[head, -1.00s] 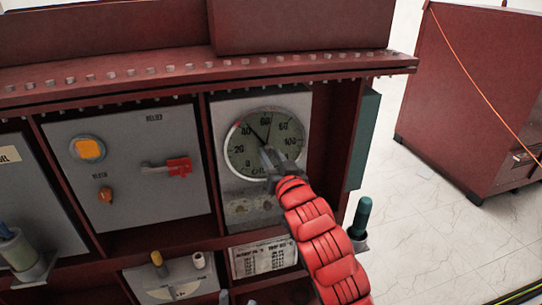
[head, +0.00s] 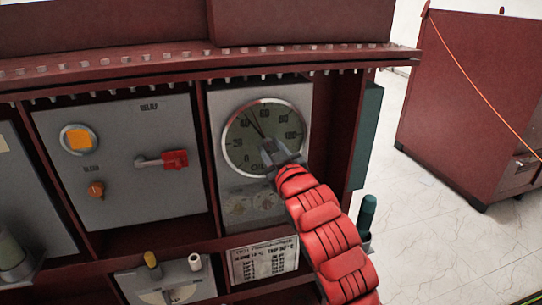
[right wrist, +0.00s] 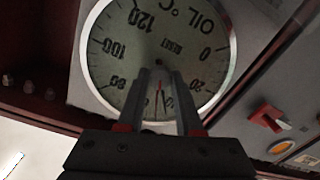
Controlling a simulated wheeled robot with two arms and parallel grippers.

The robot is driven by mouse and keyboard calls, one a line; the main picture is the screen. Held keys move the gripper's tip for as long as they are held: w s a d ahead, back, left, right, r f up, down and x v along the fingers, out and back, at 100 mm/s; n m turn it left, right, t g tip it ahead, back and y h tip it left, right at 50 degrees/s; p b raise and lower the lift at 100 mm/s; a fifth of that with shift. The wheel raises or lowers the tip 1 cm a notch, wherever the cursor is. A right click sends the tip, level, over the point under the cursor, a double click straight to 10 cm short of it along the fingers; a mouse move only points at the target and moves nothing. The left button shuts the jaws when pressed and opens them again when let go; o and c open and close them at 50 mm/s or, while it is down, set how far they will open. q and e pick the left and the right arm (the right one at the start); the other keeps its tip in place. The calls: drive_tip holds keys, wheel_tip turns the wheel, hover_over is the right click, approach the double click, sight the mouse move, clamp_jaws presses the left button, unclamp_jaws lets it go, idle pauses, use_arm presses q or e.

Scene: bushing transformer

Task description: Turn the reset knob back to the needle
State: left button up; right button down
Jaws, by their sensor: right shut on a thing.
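The round oil temperature gauge (head: 240,150) sits on a grey panel in the dark red cabinet. It also fills much of the right wrist view (right wrist: 105,70), upside down, with the word RESET above its middle. My right gripper (right wrist: 160,72) reaches the middle of the dial with its fingers nearly together, shut on the reset knob. The fingers hide most of the knob. In the head view the gripper (head: 277,154) covers the dial's lower right. A dark needle (head: 257,128) points to the upper left; a thin reddish pointer (right wrist: 157,99) shows between the fingers. My left gripper is out of view.
A label plate (head: 263,262) is below. A teal-capped post (head: 366,217) stands right of my arm. Open floor lies beyond.

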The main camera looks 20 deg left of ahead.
drive_tip(key=shift+n+b, duration=0.35)
drive_tip(key=shift+n, duration=0.75)
drive_tip(key=c, duration=0.6)
unclamp_jaws()
drive_tip(key=b+v, duration=1.5)
drive_tip(key=v, duration=0.2)
drive_tip(key=shift+s, duration=0.2)
